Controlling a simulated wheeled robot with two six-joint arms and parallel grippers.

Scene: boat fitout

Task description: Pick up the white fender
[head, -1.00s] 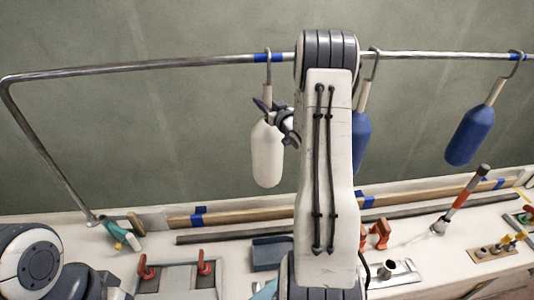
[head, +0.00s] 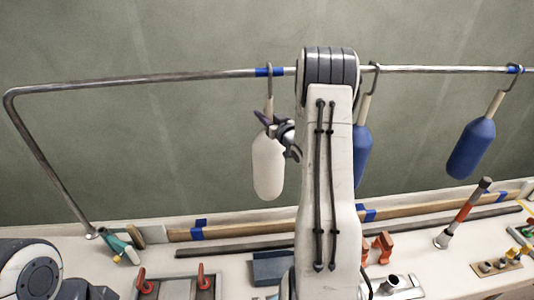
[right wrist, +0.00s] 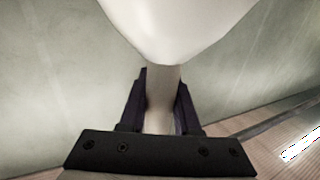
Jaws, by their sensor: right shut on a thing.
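The white fender (head: 268,166) hangs upright by a hook from the metal rail (head: 180,78), at a blue tape mark. My right gripper (head: 268,122) is at the fender's neck, just above its body. In the right wrist view the gripper (right wrist: 160,112) has its two dark fingers on either side of the pale neck, shut on it, and the white fender body (right wrist: 175,25) fills the top. My left gripper is not in view; only part of my left arm shows at the lower left.
Two blue fenders, one partly hidden behind my right arm (head: 362,150) and one further right (head: 472,148), hang from the same rail. Below lies a bench with red clamps (head: 202,275), a wooden strip (head: 260,228), a blue-grey tray (head: 272,268) and an orange-black tool (head: 465,210).

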